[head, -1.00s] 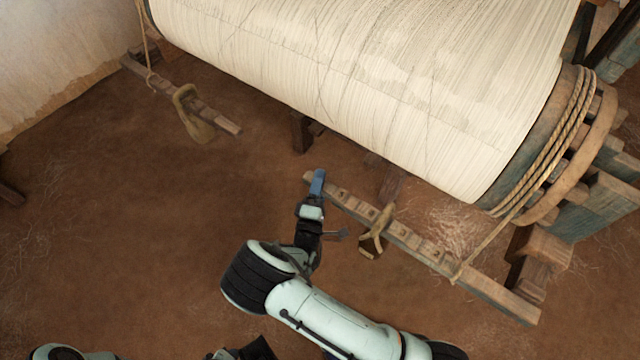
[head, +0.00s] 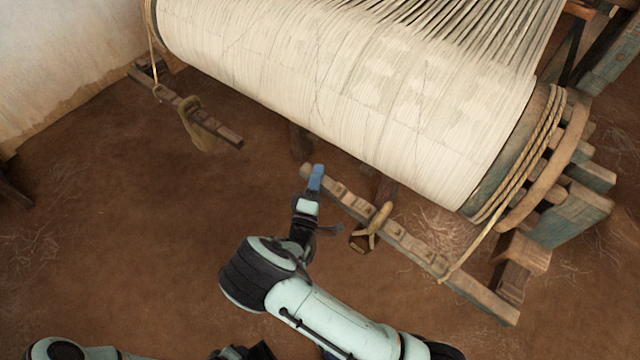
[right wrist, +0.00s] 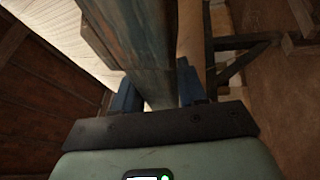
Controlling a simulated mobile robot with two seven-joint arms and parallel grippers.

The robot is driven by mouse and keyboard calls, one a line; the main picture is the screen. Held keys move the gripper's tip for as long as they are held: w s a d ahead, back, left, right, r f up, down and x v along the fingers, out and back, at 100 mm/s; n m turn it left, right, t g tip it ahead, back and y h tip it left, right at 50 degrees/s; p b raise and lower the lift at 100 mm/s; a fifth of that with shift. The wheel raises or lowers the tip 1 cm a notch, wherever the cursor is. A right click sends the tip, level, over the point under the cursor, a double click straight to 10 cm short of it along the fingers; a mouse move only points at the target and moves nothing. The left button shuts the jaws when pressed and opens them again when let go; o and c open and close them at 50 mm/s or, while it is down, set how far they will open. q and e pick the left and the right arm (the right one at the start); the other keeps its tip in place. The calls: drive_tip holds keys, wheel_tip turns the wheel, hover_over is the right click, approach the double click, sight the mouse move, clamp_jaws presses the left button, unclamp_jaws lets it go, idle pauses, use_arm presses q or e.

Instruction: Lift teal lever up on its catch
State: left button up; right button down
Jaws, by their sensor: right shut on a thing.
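The teal lever is a long, notched, worn wooden bar (head: 402,238) below the right end of the cloth roll. In the right wrist view its worn blue-green face (right wrist: 143,45) runs between my fingers. My right gripper (head: 316,178) is shut on the lever's far left end, with blue fingers on both sides of it. A pale wooden loop or hook piece (head: 378,218) sits at the lever's middle; I cannot tell whether it is the catch or whether it bears the lever. My left gripper's fingers are not in view.
The big roll of cream cloth (head: 330,95) lies above the lever, with rope (head: 525,155) around its right end. A similar bar (head: 215,125) with a hanging loop is at the upper left. A wooden block (head: 522,255) stands near the lever's right end. The brown floor is open at left.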

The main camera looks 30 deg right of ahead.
drive_tip(key=shift+r, duration=0.1)
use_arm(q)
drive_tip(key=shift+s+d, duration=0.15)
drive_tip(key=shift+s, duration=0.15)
use_arm(e)
drive_tip(key=c, duration=0.7)
unclamp_jaws()
drive_tip(key=shift+c, duration=0.2)
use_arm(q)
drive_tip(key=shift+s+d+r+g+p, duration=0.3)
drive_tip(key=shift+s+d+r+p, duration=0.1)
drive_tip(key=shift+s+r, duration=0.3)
use_arm(e)
drive_tip(key=v, duration=1.3)
drive_tip(key=shift+a, duration=0.2)
